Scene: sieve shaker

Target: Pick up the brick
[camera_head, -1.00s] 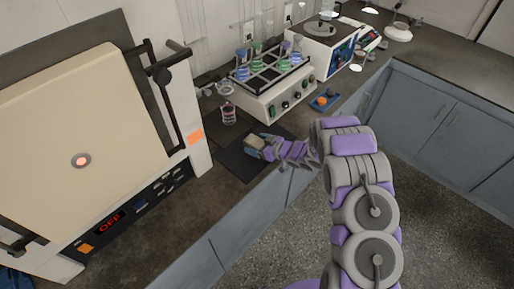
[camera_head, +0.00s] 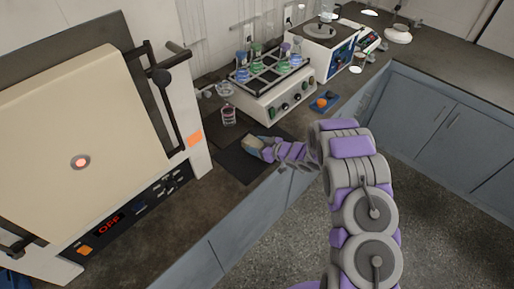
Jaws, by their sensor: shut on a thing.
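The brick (camera_head: 251,142) is a small pale tan block. It is over the dark mat (camera_head: 236,166) on the counter, just in front of the shaker. My gripper (camera_head: 259,147) reaches in from the right and is shut on the brick. The fingers hide part of the brick's right side. I cannot tell whether the brick touches the mat or is slightly above it.
A shaker (camera_head: 275,90) with several flasks stands behind the mat. A small labelled jar (camera_head: 228,116) is beside it. A large oven-like unit (camera_head: 100,150) fills the left. A blue tray (camera_head: 324,102) with an orange item lies to the right.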

